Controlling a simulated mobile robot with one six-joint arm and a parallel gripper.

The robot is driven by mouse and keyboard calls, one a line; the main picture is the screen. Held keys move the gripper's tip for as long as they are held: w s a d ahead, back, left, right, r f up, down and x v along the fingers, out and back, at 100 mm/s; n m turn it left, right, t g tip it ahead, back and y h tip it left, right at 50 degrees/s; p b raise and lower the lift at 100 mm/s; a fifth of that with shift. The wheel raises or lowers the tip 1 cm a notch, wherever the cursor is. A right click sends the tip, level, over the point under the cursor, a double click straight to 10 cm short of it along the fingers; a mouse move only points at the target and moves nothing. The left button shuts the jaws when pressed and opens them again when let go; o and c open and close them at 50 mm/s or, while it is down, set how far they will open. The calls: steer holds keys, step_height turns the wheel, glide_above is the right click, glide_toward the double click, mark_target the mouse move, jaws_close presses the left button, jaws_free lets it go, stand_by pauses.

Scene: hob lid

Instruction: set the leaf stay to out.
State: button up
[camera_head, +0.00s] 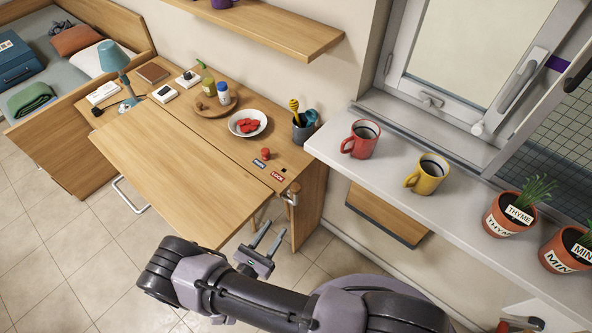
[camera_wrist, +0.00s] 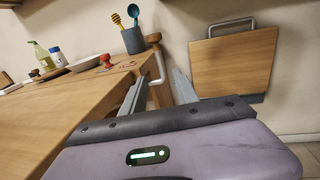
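The table has a wide wooden leaf (camera_head: 175,165) at its front, level with the top. At the table's right end is a wooden knob (camera_head: 292,190); in the wrist view the knob (camera_wrist: 153,38) sits atop a pale bent metal rod (camera_wrist: 159,65), which I take to be the leaf stay. I cannot tell its setting for certain. My gripper (camera_head: 271,233) is open and empty, below and in front of the knob, just off the table's right end. In the wrist view its two fingers (camera_wrist: 161,88) point towards the rod, with no contact visible.
A white plate with red pieces (camera_head: 248,123), a round tray (camera_head: 216,105) and a utensil cup (camera_head: 302,128) stand at the back of the table. A sill (camera_head: 395,175) with red and yellow mugs runs right. A wooden wall panel (camera_wrist: 235,62) hangs beyond my gripper.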

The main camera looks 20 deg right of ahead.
mark_target(300, 190)
steer(key=x, duration=0.5)
steer(key=b+x, duration=0.1)
steer(key=x, duration=0.5)
steer(key=b+x, duration=0.1)
steer(key=x, duration=0.5)
steer(key=shift+w+f, duration=0.1)
steer(key=shift+f, duration=0.2)
steer(key=shift+c, duration=0.3)
jaws_close()
steer(key=shift+a+b, duration=0.1)
steer(key=shift+b, duration=0.2)
